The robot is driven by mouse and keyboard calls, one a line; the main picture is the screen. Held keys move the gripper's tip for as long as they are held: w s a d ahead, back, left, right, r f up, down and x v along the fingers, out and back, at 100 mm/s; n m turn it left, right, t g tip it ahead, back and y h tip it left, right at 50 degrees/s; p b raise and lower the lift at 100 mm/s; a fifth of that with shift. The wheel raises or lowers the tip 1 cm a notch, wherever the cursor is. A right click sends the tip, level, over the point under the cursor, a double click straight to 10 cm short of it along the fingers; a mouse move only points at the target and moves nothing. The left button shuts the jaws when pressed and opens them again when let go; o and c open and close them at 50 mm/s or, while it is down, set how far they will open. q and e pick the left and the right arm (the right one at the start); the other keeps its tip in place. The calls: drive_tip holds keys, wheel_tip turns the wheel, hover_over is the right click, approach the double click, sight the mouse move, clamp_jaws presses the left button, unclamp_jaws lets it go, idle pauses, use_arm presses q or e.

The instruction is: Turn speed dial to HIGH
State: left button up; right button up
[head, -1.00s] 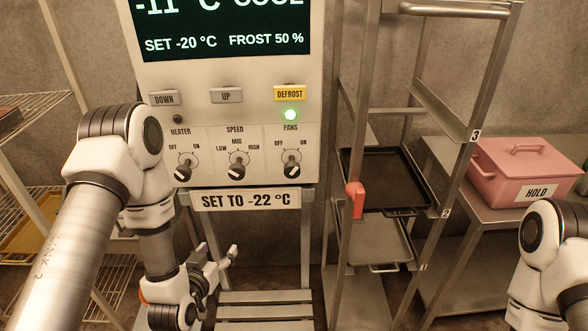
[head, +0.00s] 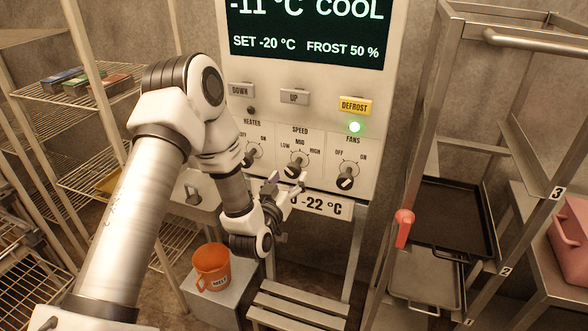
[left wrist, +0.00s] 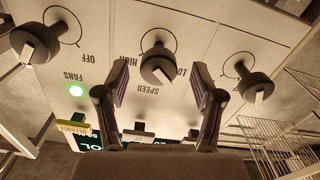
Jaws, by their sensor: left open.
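The speed dial (head: 294,171) is a dark knob with a white mark, in the middle of the lower panel, with LOW, MID and HIGH labels around it. Its exact setting is hard to read. In the left wrist view the panel appears upside down, and the speed dial (left wrist: 158,66) shows between my fingers, with HIGH on its left and LOW on its right. My left gripper (head: 287,190) is open just below and in front of the dial. In the wrist view its fingers (left wrist: 158,78) are apart and empty. My right gripper is out of view.
The heater dial (head: 250,157) and fans dial (head: 345,179) flank the speed dial. A green light (head: 355,127) glows under the yellow DEFROST button (head: 355,106). An orange mug (head: 211,267) stands below. A rack with trays (head: 452,216) and a red handle (head: 404,228) is on the right.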

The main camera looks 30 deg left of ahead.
sight(292, 174)
use_arm(q)
drive_tip(key=w, duration=0.3)
drive_tip(key=shift+r+p, duration=0.15)
drive_tip(key=shift+p, duration=0.2)
drive_tip(key=shift+w+a, duration=0.15)
drive_tip(key=shift+a, duration=0.25)
drive_tip(key=shift+d, duration=0.1)
drive_tip(key=c, duration=1.2)
drive_tip(key=shift+o, duration=0.2)
